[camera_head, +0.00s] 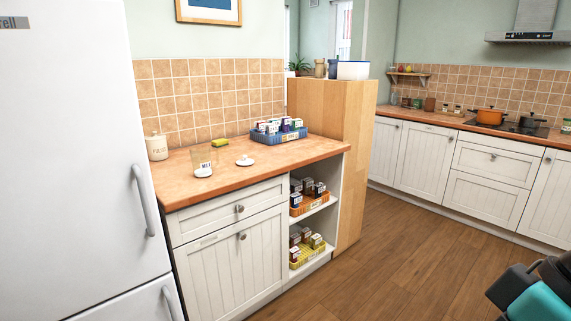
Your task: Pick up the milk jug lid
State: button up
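A small round white lid with a knob on top (245,161) lies on the wooden worktop (225,171), near its middle. To its left stands a clear glass jug (205,158) with a dark-lettered label and something white at its bottom. The jug and the lid are apart. I take the white lid to be the milk jug lid. My gripper is not in view. Only a teal and black part of my arm shows at the bottom right corner, far from the worktop.
A blue crate of small cartons (279,138) stands behind the lid to the right. A white lidded canister (157,146) and a yellow-green item (220,142) are on the worktop. The fridge (70,160) borders the left. The wooden floor (390,250) is clear at right.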

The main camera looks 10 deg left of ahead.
aim_at(245, 162)
jog(key=i, duration=1.9)
jog(key=u, duration=1.25)
jog(key=i, duration=0.7)
jog(key=u, duration=1.05)
jog(key=i, duration=0.65)
